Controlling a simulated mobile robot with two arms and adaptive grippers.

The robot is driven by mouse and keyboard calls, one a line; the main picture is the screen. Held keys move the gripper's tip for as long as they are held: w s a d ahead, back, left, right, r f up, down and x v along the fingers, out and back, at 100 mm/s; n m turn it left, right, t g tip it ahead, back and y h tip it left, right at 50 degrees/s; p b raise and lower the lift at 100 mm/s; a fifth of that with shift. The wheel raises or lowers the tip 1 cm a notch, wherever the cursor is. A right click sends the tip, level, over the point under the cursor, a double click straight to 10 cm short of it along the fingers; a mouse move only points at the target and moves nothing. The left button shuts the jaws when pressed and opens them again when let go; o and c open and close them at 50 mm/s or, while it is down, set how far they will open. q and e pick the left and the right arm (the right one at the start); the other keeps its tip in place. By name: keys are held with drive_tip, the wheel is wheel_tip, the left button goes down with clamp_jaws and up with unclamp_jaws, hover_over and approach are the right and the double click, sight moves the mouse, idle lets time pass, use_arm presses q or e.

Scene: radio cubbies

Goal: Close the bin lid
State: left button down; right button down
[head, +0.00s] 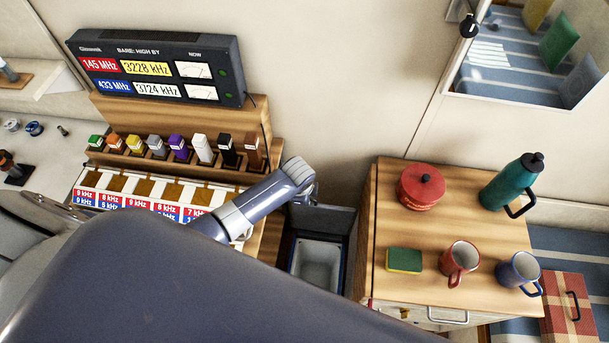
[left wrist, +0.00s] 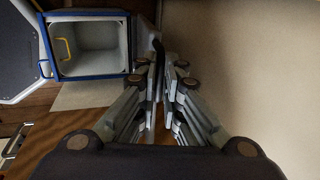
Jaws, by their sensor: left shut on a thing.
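The bin (head: 318,262) stands open between the radio cubbies and the wooden cabinet. Its pale inside shows, and its blue rim (left wrist: 92,76) shows in the left wrist view. The dark grey bin lid (head: 325,218) stands raised at the back of the bin, near the wall. My left gripper (head: 306,190) is at the lid's upper left part. In the left wrist view its fingers (left wrist: 160,80) are close together on a thin dark edge that looks like the lid's, and they partly hide it. My right gripper is not in view.
The wooden cabinet (head: 385,225) to the right bears a red pot (head: 420,188), teal bottle (head: 508,182), sponge (head: 404,261) and two mugs. Cubbies with several coloured blocks and a radio (head: 150,68) stand left. The wall (head: 330,110) is close behind.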

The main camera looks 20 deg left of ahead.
use_arm(q)
drive_tip(key=s+d+f+t+p, duration=0.1)
drive_tip(key=s, duration=0.5)
drive_tip(key=shift+d+t, duration=0.3)
drive_tip(key=c, duration=2.3)
unclamp_jaws()
drive_tip(key=shift+s+d+f+y, duration=0.1)
drive_tip(key=shift+s+f+y, duration=0.05)
drive_tip(key=shift+s+y, duration=0.15)
drive_tip(key=o, duration=0.6)
drive_tip(key=v, duration=1.1)
drive_tip(key=shift+s+r, duration=0.1)
drive_tip(key=shift+r, duration=0.15)
